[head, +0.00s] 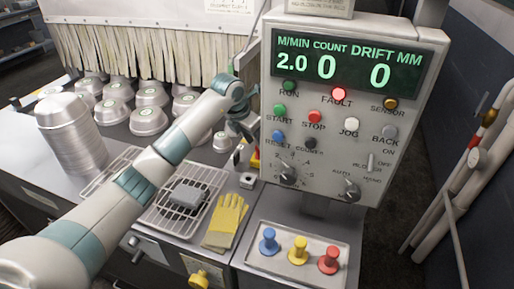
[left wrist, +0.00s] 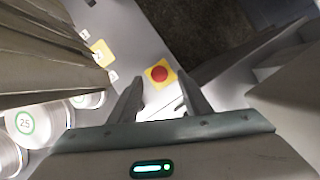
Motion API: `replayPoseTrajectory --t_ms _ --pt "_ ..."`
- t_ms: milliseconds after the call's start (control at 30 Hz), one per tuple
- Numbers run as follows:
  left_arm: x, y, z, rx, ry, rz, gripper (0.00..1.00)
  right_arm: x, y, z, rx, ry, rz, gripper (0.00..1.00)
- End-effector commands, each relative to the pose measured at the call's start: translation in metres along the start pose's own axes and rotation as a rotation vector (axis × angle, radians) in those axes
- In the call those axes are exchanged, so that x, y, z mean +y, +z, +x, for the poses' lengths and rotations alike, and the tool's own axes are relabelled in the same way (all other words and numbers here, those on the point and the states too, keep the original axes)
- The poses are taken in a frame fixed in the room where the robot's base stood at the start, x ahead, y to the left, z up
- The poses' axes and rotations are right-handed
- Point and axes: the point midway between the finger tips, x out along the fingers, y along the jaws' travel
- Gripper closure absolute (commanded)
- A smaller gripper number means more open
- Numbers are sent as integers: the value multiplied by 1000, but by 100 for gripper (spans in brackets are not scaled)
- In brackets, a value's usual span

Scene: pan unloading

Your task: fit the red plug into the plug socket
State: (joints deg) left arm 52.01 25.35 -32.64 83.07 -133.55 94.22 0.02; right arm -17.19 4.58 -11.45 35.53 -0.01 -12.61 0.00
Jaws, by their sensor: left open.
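The red plug (head: 329,261) stands upright at the right end of a shallow tray (head: 283,272), beside a yellow plug (head: 298,251) and a blue plug (head: 269,242). I cannot pick out the plug socket for certain. My left gripper (head: 250,138) is up by the left edge of the control panel, far from the red plug, with its tips partly hidden. In the left wrist view its two fingers (left wrist: 163,98) are apart with nothing between them. A red round button on a yellow plate (left wrist: 159,73) lies beyond them. My right gripper is not in view.
The control panel (head: 340,115) rises behind the plug tray. Yellow gloves (head: 226,221) and a wire rack (head: 158,221) with a grey block (head: 188,194) lie left of the tray. Stacked pans (head: 72,135) and several loose pans stand at the back left.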

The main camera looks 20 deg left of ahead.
Motion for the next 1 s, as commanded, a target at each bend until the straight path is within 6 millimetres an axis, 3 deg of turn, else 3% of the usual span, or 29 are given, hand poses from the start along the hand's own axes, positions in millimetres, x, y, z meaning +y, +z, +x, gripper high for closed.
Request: replayPoseTrajectory --t_ms 600,800,1000 --pt "0 0 -117 -3 3 1 56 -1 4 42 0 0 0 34" --pt "1 0 -137 -1 2 -1 56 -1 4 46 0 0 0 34" --pt "0 0 -142 0 1 -1 56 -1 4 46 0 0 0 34"
